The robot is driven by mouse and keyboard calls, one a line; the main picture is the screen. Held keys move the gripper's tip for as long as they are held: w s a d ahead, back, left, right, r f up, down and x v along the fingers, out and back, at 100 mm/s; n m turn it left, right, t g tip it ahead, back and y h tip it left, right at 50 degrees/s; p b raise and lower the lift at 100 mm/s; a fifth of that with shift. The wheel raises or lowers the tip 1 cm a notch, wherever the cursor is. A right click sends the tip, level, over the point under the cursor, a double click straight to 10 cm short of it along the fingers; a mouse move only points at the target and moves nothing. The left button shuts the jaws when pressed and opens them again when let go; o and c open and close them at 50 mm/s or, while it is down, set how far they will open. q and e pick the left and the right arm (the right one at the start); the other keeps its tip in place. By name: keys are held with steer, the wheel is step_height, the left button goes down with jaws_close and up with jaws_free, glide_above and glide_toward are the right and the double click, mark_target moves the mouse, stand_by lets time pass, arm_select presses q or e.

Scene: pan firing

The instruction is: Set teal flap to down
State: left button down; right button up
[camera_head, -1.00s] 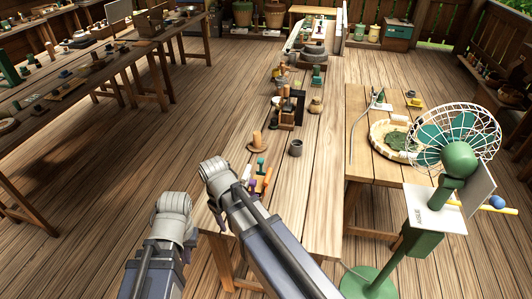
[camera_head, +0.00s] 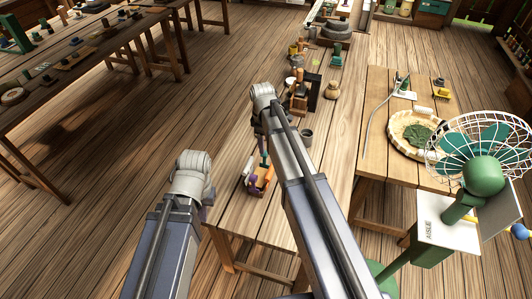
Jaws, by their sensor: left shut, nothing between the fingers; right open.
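A small wooden-based unit with coloured flaps (camera_head: 259,188) sits on the near part of the long middle table. A small teal piece (camera_head: 264,158) on it seems to stand upright; it looks like the teal flap. Beside it are an orange piece (camera_head: 266,177) and a purple piece (camera_head: 251,180). My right arm passes just right of the unit, its grey joint above and beyond it. My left arm ends in a grey joint to the left of the unit. The fingers of both grippers are hidden behind my arms, and I see no contact with the flaps.
A dark grey cup (camera_head: 307,137) stands right of my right arm. A green fan (camera_head: 484,175) and a side table with a woven tray (camera_head: 396,140) are at the right.

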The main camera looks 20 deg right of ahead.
mark_target(265, 154)
steer(key=f+b, duration=0.4)
steer(key=f, duration=0.1)
steer(key=f+b, duration=0.2)
steer(key=b, duration=0.1)
steer(key=shift+w+d+f, duration=0.2)
steer(key=shift+w+f, duration=0.1)
jaws_close()
stand_by(1.2)
